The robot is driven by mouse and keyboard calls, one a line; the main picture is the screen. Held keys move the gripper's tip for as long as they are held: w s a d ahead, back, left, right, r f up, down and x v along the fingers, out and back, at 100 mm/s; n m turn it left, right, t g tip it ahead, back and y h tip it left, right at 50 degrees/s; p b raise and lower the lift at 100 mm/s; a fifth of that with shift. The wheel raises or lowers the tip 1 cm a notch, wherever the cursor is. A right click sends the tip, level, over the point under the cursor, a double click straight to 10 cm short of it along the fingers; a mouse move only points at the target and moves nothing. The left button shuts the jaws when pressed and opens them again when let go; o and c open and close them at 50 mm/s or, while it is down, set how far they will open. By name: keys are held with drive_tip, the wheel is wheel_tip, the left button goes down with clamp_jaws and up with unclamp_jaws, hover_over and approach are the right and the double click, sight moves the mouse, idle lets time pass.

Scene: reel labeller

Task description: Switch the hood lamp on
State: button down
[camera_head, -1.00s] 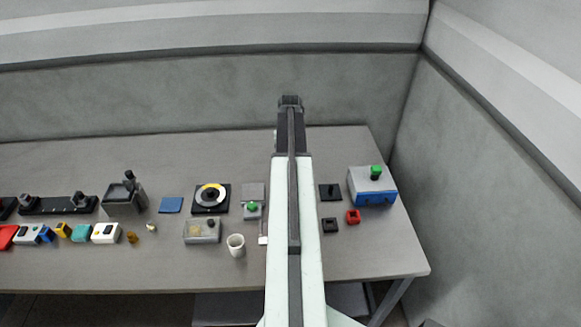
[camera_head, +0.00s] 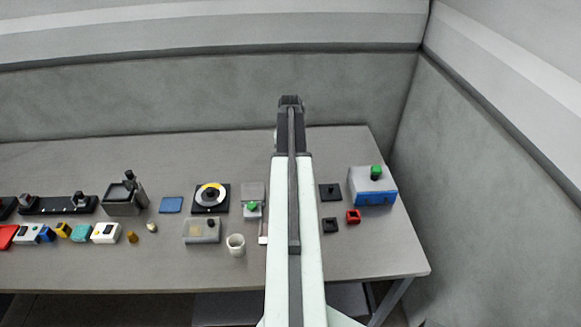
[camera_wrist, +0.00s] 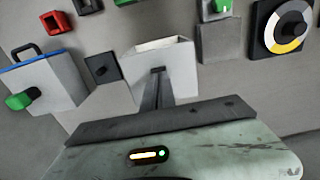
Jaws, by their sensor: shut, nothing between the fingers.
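My gripper (camera_head: 290,101) shows at the far end of my raised arm in the head view, above the table's back edge. In the wrist view its dark shut fingers (camera_wrist: 157,72) overlap a pale grey box-like thing (camera_wrist: 178,57) with a lighter top. Whether they touch it I cannot tell. That thing is mostly hidden behind my arm in the head view. I cannot tell for sure which thing is the hood lamp or its switch. A grey unit with a green knob (camera_head: 252,207) stands just left of my arm.
Right of my arm are a grey-blue box (camera_head: 372,186) with a green knob, a red block (camera_head: 353,216) and black square pads (camera_head: 330,192). Left are a dial (camera_head: 210,197), a white cup (camera_head: 236,245) and a clear-lidded box (camera_head: 202,231). A wall (camera_head: 490,190) closes the right side.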

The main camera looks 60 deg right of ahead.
drive_tip(key=shift+f+b, duration=0.85)
drive_tip(key=shift+r, duration=0.1)
wheel_tip(320, 180, up, 7)
drive_tip(key=p, duration=0.7)
idle(0.5)
